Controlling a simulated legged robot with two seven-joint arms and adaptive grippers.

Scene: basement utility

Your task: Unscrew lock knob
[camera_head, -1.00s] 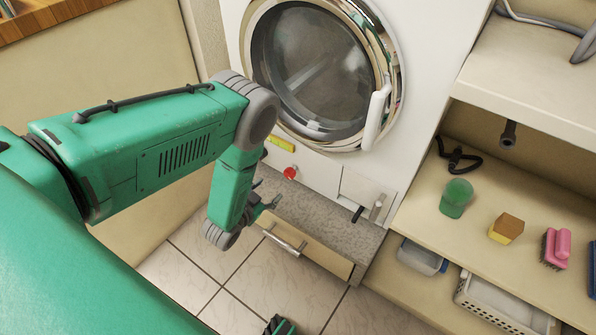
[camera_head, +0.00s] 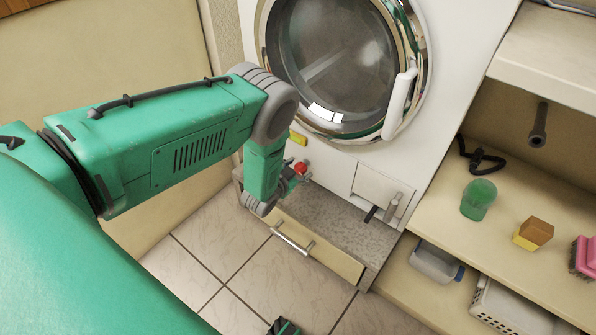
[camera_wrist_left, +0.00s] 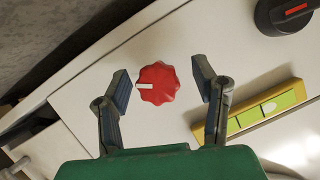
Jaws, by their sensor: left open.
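The red lock knob (camera_head: 301,168) sits on the lower white front panel of the washing machine. In the left wrist view the knob (camera_wrist_left: 158,83) is scalloped, with a white mark on its left side. My left gripper (camera_wrist_left: 160,88) is open, with one finger on each side of the knob and a gap on both sides. In the head view my left gripper (camera_head: 290,182) is at the knob, partly hidden by my own wrist. A small dark green and black part of my right gripper (camera_head: 284,327) shows at the bottom edge; its fingers cannot be made out.
A yellow-green panel (camera_wrist_left: 265,107) lies right of the knob in the wrist view, with a black dial (camera_wrist_left: 287,12) above. A drawer front (camera_head: 315,247) with a metal handle stands out below.

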